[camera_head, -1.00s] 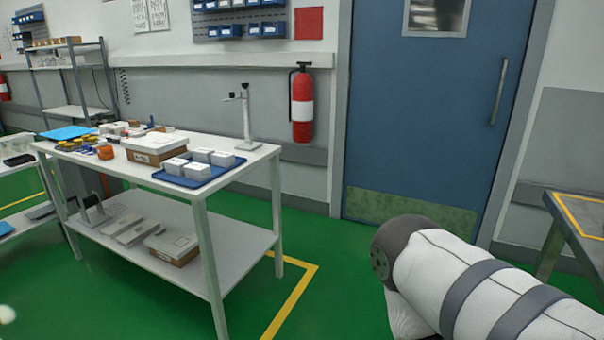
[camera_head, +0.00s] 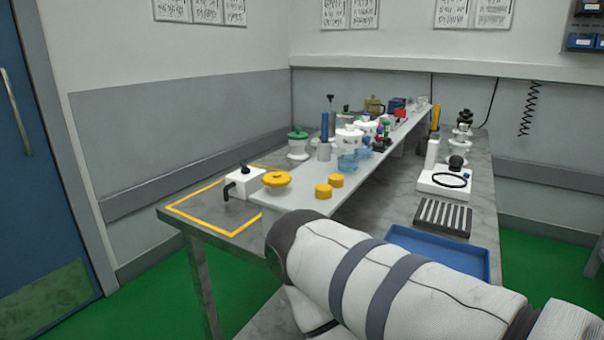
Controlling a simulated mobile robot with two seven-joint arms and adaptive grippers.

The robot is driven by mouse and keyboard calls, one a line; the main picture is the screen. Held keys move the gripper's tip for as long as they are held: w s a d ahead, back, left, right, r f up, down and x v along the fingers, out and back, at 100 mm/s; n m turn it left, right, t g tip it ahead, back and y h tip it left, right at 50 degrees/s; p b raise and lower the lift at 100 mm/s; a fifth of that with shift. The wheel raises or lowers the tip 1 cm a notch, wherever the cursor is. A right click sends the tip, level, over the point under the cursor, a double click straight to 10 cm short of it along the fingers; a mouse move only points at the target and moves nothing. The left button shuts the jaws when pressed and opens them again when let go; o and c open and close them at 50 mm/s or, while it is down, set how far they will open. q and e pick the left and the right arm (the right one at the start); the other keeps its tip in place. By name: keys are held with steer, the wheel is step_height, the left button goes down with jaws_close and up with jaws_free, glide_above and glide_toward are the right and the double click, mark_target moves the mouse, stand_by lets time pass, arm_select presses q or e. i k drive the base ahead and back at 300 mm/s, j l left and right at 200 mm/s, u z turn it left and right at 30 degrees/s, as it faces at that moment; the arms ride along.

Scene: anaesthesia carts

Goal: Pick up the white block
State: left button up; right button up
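A white block (camera_head: 247,184) with a black knob on top and a black hook-like part at its side sits on the grey table (camera_head: 222,220). It stands within a yellow taped outline (camera_head: 205,211) at the table's left end. Another white, flatter block (camera_head: 443,180) with a black ball and a black ring stands on the right part of the table. A white arm of mine with grey bands comes in from the lower right and covers the table's near part. Neither gripper shows in the view.
A raised grey shelf (camera_head: 290,200) runs along the table with a yellow-lidded item (camera_head: 276,179), two yellow caps (camera_head: 323,191) and several jars. A blue tray (camera_head: 440,252) and a striped dark rack (camera_head: 443,217) lie at the right.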

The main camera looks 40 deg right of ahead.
mark_target(239, 185)
steer(key=i+j+z, duration=0.15)
steer(key=z, duration=0.25)
steer(key=i+j+z, duration=0.3)
steer(key=z, duration=0.15)
steer(key=i+j+z, duration=0.2)
steer(key=z, duration=0.2)
steer(key=i+j+z, duration=0.1)
steer(key=j+z, duration=0.3)
